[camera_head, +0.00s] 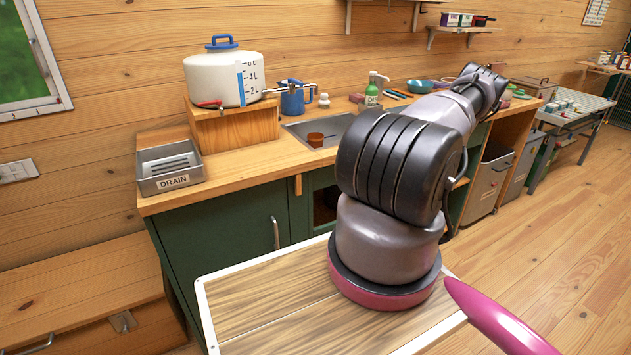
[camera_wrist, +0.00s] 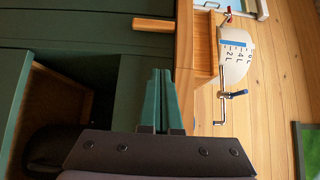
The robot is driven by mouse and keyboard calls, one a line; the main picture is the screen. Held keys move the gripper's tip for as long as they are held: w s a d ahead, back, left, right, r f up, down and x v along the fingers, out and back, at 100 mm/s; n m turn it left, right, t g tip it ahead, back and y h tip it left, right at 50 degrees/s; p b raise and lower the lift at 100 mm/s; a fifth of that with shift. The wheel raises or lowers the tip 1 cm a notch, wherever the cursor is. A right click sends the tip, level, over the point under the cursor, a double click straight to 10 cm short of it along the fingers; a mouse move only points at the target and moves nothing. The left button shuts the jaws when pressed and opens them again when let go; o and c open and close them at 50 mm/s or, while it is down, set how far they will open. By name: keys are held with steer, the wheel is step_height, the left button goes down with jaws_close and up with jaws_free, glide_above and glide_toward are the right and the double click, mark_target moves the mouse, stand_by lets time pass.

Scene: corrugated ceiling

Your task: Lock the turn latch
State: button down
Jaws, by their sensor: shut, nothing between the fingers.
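The turn latch appears to be a small wooden bar (camera_head: 298,185) on the green cabinet front, just below the counter edge, standing upright. In the wrist view, which is turned sideways, the bar (camera_wrist: 153,23) lies near the top. The green cabinet door (camera_head: 225,228) with a metal handle is left of it in the head view. To its right is a dark opening (camera_head: 325,205), whose wooden inside (camera_wrist: 60,115) shows in the wrist view. My gripper (camera_wrist: 162,73) has its narrow fingers together, empty, apart from the bar in the picture. In the head view my arm hides the gripper.
The wooden counter (camera_head: 230,180) carries a white tank (camera_head: 215,80) on a wooden stand, a drain tray (camera_head: 170,168), a blue jug (camera_head: 293,100) and a sink (camera_head: 318,128). The tank's tap (camera_wrist: 224,95) juts out in the wrist view. Open floor (camera_head: 560,230) lies at right.

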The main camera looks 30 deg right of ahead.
mark_target(298, 184)
steer(key=x, duration=1)
steer(key=shift+w+a, duration=0.1)
steer(key=shift+a, duration=1.9)
steer(key=shift+r, duration=0.1)
steer(key=shift+n, duration=0.3)
